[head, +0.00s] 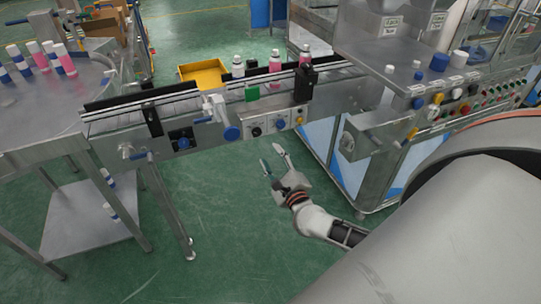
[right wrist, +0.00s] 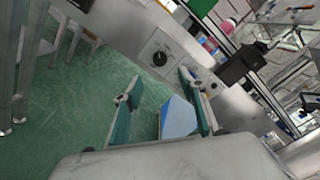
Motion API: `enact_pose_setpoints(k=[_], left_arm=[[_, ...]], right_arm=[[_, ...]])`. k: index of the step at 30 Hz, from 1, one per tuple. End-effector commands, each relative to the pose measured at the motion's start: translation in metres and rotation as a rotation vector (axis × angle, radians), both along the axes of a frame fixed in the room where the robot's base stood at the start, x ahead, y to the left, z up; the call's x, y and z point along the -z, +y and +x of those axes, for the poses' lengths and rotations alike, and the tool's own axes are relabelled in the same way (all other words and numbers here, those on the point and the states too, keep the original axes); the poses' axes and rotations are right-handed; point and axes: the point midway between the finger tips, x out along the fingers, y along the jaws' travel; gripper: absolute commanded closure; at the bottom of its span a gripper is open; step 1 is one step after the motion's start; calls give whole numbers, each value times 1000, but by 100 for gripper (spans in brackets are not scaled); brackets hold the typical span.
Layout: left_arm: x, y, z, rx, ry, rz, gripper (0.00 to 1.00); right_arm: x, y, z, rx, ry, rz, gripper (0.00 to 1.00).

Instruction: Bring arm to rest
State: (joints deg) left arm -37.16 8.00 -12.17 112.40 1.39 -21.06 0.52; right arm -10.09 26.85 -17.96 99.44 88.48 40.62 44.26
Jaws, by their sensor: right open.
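My right gripper (head: 274,161) is open and empty. In the head view it hangs over the green floor in front of the conveyor (head: 215,108), below its control panel and left of the machine cabinet. In the right wrist view my right gripper (right wrist: 160,92) shows two spread fingers with teal pads and nothing between them. The conveyor's side panel with a black knob (right wrist: 160,58) lies beyond the fingers there. My left gripper does not show in either view.
Several bottles (head: 262,74) stand on or behind the conveyor. A round metal table (head: 40,100) with pink and white bottles is at left. A yellow bin (head: 203,73) sits behind the conveyor. The machine cabinet (head: 400,135) stands at right. The floor (head: 225,220) below is clear.

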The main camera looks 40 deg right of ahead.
Motion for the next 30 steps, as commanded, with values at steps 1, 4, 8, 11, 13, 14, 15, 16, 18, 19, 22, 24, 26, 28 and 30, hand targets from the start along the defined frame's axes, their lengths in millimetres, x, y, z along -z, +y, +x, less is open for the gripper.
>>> enact_pose_setpoints(k=[1,4,8,11,13,14,15,16,18,19,22,24,26,28,30], left_arm=[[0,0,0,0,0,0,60],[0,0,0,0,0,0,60],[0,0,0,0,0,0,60],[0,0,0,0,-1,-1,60],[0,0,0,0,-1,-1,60],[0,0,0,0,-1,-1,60],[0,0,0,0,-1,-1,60],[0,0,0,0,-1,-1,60],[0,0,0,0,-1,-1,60],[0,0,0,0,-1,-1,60],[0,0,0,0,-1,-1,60],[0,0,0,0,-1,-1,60],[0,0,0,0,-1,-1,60],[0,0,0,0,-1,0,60],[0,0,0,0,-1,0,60]], right_arm=[[0,0,0,0,0,0,59],[0,0,0,0,0,0,59],[0,0,0,0,0,0,59],[0,0,0,0,0,0,59],[0,2,0,-4,1,-8,59],[0,4,-1,-11,1,-20,59],[0,10,-3,-27,4,-50,59],[0,16,-5,-43,5,-85,59],[0,38,-13,-100,12,-208,59],[1,50,-18,-132,16,-278,59],[8,96,-40,-252,32,-568,59],[18,129,-59,-339,47,-796,59],[30,153,-76,-410,62,-993,59],[47,176,-97,-490,82,-1223,59],[67,194,-119,-569,108,-1452,59]])
